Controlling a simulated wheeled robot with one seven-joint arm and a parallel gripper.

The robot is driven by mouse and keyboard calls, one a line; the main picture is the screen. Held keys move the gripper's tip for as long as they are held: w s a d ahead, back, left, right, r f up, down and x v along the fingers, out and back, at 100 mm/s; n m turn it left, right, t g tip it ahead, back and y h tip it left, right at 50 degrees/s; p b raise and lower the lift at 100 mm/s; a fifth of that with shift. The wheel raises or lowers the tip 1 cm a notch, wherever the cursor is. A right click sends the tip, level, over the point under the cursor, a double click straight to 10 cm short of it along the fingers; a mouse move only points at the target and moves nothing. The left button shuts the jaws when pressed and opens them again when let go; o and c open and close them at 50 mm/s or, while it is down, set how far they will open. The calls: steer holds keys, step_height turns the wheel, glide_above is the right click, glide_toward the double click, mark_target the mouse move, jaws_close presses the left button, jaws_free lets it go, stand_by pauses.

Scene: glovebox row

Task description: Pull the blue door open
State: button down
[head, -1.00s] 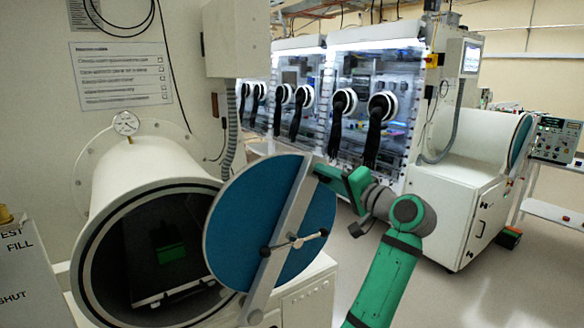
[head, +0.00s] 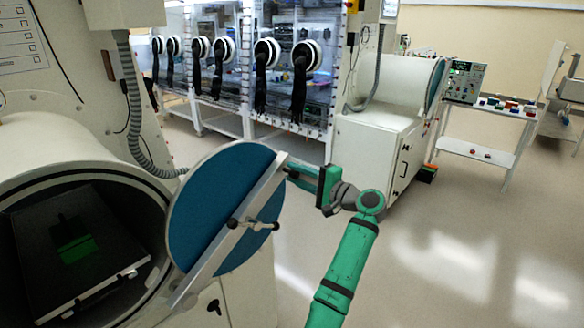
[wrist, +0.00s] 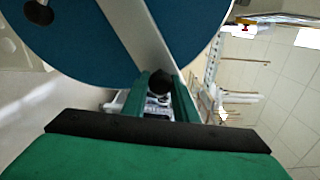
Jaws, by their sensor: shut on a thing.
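The blue door (head: 197,205) is a round disc with a pale bar (head: 228,237) across its face and a small dark-tipped cross handle (head: 254,223) at its centre. It stands swung out from the mouth of the white round chamber (head: 160,215), to the right of the opening. My gripper (head: 290,170) is at the upper right end of the bar, by the door's rim. In the wrist view its green fingers (wrist: 160,88) close around a dark round knob (wrist: 160,79) at the bar's end. The blue door (wrist: 90,50) fills the upper part of that view.
Inside the chamber lies a dark tray (head: 95,265) with a green block (head: 77,247). A row of gloveboxes (head: 330,70) stands behind, with a white cabinet (head: 375,150) and a side table (head: 485,150) to the right. The floor (head: 450,240) on the right is clear.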

steer(key=shift+f, duration=0.15)
steer(key=c, duration=1.4)
jaws_free()
steer(key=shift+a, duration=0.1)
steer(key=shift+c, duration=0.2)
steer(key=v, duration=1)
steer(key=shift+s+d, duration=0.25)
steer(key=shift+d, duration=0.05)
